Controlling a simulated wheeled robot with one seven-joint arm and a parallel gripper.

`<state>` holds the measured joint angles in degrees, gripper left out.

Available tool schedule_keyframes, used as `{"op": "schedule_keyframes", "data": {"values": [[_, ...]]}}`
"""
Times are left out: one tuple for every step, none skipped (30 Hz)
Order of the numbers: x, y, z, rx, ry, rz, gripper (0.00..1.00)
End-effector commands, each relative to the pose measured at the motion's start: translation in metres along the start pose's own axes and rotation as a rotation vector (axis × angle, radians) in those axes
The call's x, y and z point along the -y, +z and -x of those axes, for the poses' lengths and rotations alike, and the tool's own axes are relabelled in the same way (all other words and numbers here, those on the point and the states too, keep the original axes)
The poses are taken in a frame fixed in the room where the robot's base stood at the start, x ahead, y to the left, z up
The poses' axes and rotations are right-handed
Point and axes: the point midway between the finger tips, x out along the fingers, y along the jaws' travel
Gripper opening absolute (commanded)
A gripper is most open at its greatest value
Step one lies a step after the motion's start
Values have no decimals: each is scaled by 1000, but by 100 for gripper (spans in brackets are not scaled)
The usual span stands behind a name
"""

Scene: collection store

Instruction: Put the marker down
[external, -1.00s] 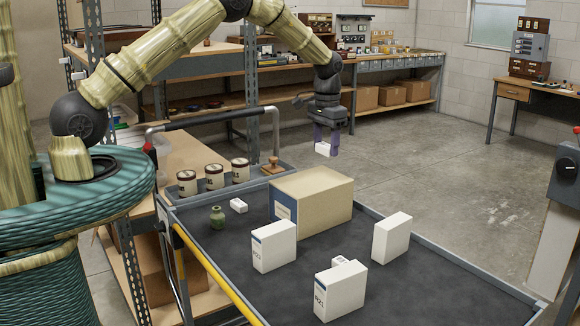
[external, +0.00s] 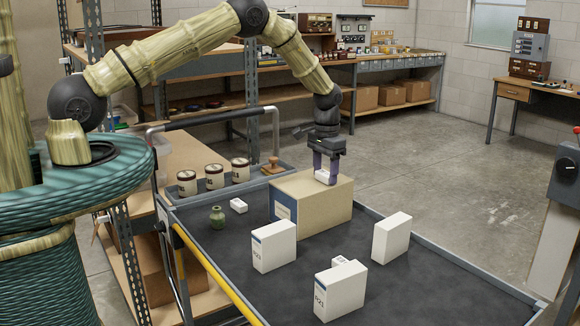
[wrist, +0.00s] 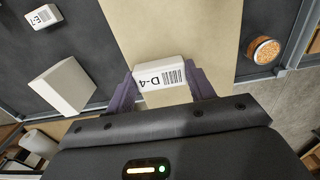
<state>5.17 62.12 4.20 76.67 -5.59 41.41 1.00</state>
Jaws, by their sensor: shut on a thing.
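The marker is a small white block (external: 322,177) with a label reading D-4, which shows in the wrist view (wrist: 160,80). My gripper (external: 326,172) points down with its purple fingers shut on the marker's two sides. It also shows in the wrist view (wrist: 165,85). The marker is over the top of the large tan box (external: 318,208), toward its far right part. I cannot tell whether its underside touches the box top. The tan box also shows in the wrist view (wrist: 180,30).
The tan box stands on a dark tray-topped cart (external: 235,285). White boxes (external: 273,246) (external: 340,290) (external: 391,238), a green vase (external: 217,217) and a small white block (external: 238,206) stand around it.

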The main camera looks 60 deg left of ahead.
Motion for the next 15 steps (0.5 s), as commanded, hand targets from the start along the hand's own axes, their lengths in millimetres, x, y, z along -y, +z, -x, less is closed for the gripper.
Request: {"op": "schedule_keyframes", "data": {"values": [[0,0,0,-1,0,0,32],[0,0,0,-1,0,0,32],[0,0,0,-1,0,0,32],[0,0,0,-1,0,0,32],[0,0,0,-1,0,0,32],[0,0,-1,0,0,0,32],[0,0,-2,0,0,0,32],[0,0,-3,0,0,0,32],[0,0,-4,0,0,0,32],[0,0,-3,0,0,0,57],[0,0,-3,0,0,0,63],[0,0,-3,0,0,0,71],[0,0,-3,0,0,0,75],[0,0,-3,0,0,0,75],[0,0,-3,0,0,0,75]]}}
